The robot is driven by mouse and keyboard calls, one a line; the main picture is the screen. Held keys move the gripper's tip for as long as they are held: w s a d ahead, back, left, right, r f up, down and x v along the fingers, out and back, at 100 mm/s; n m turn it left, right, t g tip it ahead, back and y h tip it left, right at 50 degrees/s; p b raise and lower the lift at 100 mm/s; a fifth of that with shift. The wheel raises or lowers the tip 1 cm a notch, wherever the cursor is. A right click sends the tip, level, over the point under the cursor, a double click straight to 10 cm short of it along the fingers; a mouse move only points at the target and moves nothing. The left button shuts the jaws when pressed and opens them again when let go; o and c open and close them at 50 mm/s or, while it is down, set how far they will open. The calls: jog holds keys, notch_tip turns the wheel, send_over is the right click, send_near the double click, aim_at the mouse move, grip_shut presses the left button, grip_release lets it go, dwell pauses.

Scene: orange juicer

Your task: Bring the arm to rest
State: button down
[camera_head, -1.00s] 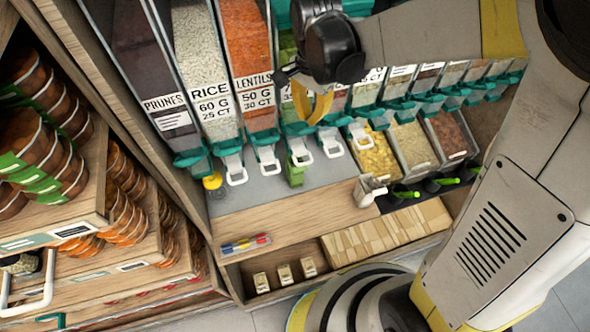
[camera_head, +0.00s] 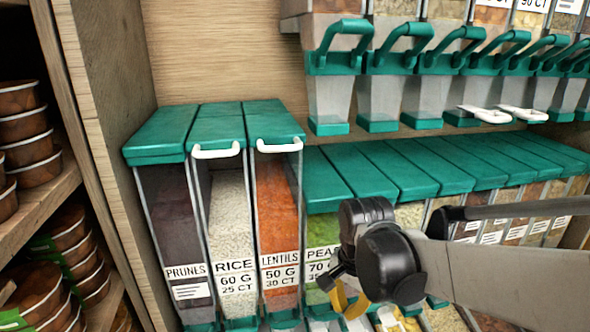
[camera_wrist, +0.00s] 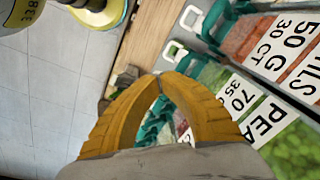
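My gripper (camera_head: 348,302) hangs at the lower middle of the head view, in front of the dispenser labelled PEAS (camera_head: 322,240). In the wrist view its two yellow fingers (camera_wrist: 158,76) curve together and their tips meet. Nothing shows between the tips, so it is shut and empty. My arm reaches in from the right of the head view.
Dispensers of prunes (camera_head: 172,225), rice (camera_head: 232,215) and lentils (camera_head: 278,215) stand left of my gripper. More green-lidded bins (camera_head: 440,165) run right, below a row of dispensers with green handles (camera_head: 335,60). Shelves with stacked brown bowls (camera_head: 28,135) are at left. Tiled floor (camera_wrist: 40,100) shows in the wrist view.

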jog(key=s+d+f+n+t+b, duration=0.3)
jog(key=s+d+f+n+b, duration=0.1)
jog(key=f+b, duration=0.3)
jog(key=s+d+f+n+t+b, duration=0.3)
jog(key=s+f+b, duration=0.3)
jog(key=b, duration=0.5)
jog(key=shift+d+f+n+b, duration=0.3)
jog(key=shift+d+f+n, duration=0.15)
jog(key=shift+f+n, duration=0.2)
